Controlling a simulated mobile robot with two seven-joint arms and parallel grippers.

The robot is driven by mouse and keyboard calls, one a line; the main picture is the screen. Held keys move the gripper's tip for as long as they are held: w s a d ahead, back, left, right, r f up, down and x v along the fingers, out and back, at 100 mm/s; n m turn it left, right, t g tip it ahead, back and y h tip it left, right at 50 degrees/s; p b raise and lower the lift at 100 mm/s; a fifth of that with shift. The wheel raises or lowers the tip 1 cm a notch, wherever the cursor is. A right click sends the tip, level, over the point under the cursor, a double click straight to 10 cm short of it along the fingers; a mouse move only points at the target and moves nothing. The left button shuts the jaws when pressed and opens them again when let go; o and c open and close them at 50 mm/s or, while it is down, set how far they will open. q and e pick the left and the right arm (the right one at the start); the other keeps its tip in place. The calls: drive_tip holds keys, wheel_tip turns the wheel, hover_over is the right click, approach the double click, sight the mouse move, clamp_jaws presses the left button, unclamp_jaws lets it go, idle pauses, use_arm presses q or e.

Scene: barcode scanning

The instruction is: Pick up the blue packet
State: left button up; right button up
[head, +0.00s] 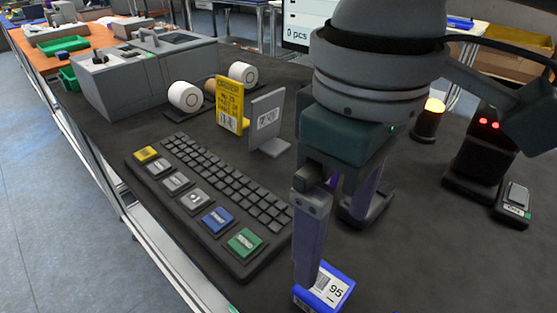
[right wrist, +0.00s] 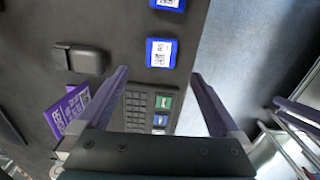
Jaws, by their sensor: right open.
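A blue packet (head: 338,279) with a white label reading "95" lies on the dark counter near the bottom of the head view. My right gripper (head: 335,247) is open above the counter, pointing down, and one finger covers part of the packet. In the right wrist view, a blue packet (right wrist: 162,53) with a white label shows ahead of the open fingertips, between them in the picture. I see nothing held. Another blue labelled packet (right wrist: 168,4) is cut off at the top edge. My left gripper is not in view.
A keyboard with big coloured keys (head: 210,190) lies left of the gripper. Yellow (head: 229,105) and grey (head: 267,125) labelled cards stand behind it. A purple labelled card (right wrist: 68,116) and a dark block (right wrist: 80,58) show left in the wrist view. A black device with red lights (head: 485,150) stands right.

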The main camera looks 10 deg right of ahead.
sight(325, 286)
wheel_tip(325, 286, down, 9)
drive_tip(key=shift+s+f+b, duration=0.15)
drive_tip(key=shift+b, duration=0.5)
drive_tip(key=c, duration=1.5)
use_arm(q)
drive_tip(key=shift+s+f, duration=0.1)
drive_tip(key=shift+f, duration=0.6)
use_arm(e)
drive_tip(key=shift+c, duration=0.2)
drive_tip(key=shift+r, duration=0.2)
